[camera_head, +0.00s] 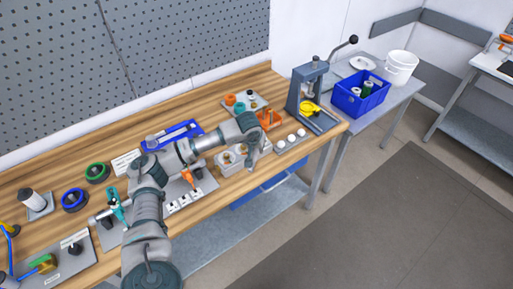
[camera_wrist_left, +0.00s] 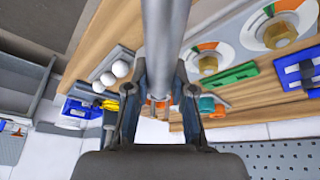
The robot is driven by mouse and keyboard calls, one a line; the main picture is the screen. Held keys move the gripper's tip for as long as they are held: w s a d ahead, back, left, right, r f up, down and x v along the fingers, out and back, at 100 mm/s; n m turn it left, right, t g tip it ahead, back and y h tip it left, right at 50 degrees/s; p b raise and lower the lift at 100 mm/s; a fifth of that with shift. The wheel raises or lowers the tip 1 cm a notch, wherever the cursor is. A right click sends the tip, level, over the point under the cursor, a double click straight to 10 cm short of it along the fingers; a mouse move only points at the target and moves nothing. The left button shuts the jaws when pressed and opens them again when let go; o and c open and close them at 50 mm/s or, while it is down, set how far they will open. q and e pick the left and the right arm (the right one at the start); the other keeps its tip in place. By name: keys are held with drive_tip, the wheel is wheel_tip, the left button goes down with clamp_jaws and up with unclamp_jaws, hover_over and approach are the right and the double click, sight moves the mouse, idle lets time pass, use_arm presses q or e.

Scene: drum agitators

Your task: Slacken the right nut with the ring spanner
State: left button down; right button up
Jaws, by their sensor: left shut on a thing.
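My left gripper (camera_head: 256,151) reaches over the right half of the bench, above a pale grey fixture (camera_head: 226,168). In the left wrist view my left gripper (camera_wrist_left: 160,100) is shut on a smooth grey bar (camera_wrist_left: 166,30), which looks like the spanner's handle. The bar runs out of the top of that view, and its ring end is not seen. Two brass hex nuts sit on round white-and-orange dials: one nut (camera_wrist_left: 208,65) near the bar, seemingly the right one, and another nut (camera_wrist_left: 280,35) farther along. Both are apart from the visible bar. My right gripper is not in view.
White balls (camera_head: 291,137) in a holder, an orange bin (camera_head: 270,119) and a grey press (camera_head: 308,92) stand close to the right. A blue tray (camera_head: 154,147) lies behind my arm. A blue crate (camera_head: 350,105) stands on the side table. A pegboard (camera_head: 180,40) rises behind the bench.

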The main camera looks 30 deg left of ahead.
use_arm(q)
drive_tip(key=shift+a+f, duration=0.15)
drive_tip(key=shift+f, duration=0.1)
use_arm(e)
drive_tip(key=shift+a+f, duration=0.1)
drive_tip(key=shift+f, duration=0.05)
use_arm(q)
drive_tip(key=shift+r, duration=0.25)
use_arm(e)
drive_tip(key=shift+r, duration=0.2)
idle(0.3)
use_arm(q)
drive_tip(key=shift+a, duration=0.4)
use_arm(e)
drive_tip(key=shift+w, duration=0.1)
use_arm(q)
drive_tip(key=shift+f+b, duration=0.55)
drive_tip(key=shift+f, duration=0.3)
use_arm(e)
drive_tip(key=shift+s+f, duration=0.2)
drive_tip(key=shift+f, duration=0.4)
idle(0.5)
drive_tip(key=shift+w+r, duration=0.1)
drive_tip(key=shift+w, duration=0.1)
